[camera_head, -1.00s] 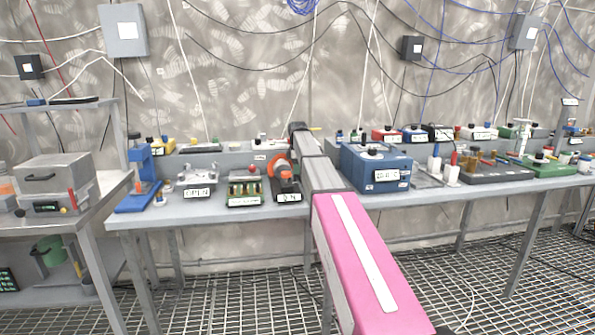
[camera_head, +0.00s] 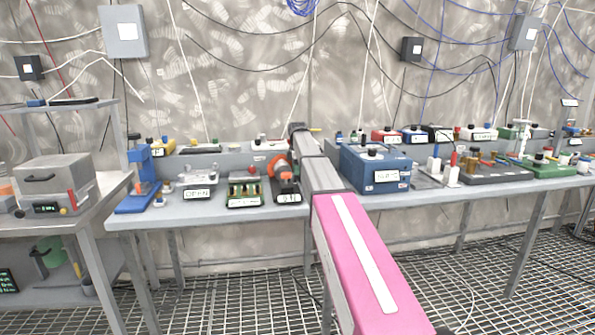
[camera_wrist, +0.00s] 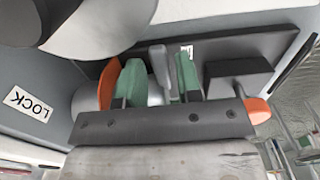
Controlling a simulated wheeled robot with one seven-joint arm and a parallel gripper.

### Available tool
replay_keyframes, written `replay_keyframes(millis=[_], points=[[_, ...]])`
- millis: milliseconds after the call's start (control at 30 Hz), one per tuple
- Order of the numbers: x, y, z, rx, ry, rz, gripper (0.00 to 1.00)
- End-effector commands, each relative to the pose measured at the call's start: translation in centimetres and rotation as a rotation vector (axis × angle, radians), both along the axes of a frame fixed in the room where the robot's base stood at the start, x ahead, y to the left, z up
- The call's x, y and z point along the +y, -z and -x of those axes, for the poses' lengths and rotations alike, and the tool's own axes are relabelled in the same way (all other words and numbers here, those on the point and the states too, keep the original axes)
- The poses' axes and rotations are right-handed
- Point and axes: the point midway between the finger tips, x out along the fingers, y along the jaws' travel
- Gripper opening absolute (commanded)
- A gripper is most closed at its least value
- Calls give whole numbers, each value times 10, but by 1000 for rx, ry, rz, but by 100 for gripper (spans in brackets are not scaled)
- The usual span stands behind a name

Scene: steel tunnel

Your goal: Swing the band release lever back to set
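My gripper (camera_wrist: 159,84) shows in the wrist view with two green finger pads. They stand on either side of a grey lever-like bar (camera_wrist: 158,66), with a narrow gap visible, so it looks open around the bar. Whether a pad touches the bar is unclear. Orange parts show outside the pads. In the head view, my arm reaches over the bench beside a device with an orange ring (camera_head: 281,168) and a label (camera_head: 289,198). My arm hides the gripper's fingertips there.
The grey bench (camera_head: 240,215) is crowded. A blue box (camera_head: 375,172) stands right of my arm. A green-based device (camera_head: 244,188), an OPEN-labelled device (camera_head: 197,192) and a blue press (camera_head: 143,180) stand left. A grey box (camera_head: 55,185) sits on the left table.

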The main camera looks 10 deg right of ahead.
Motion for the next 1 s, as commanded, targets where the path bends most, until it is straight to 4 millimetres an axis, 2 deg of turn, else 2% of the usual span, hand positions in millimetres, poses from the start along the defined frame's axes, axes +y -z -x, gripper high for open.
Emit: replay_keyframes(millis=[300, 433, 800, 1000], points=[[0, 0, 0, 0, 2, 0, 43], [0, -9, 0, -1, 2, 0, 43], [0, -74, -1, -2, 2, 0, 43], [0, -99, -1, 0, 1, 0, 43]])
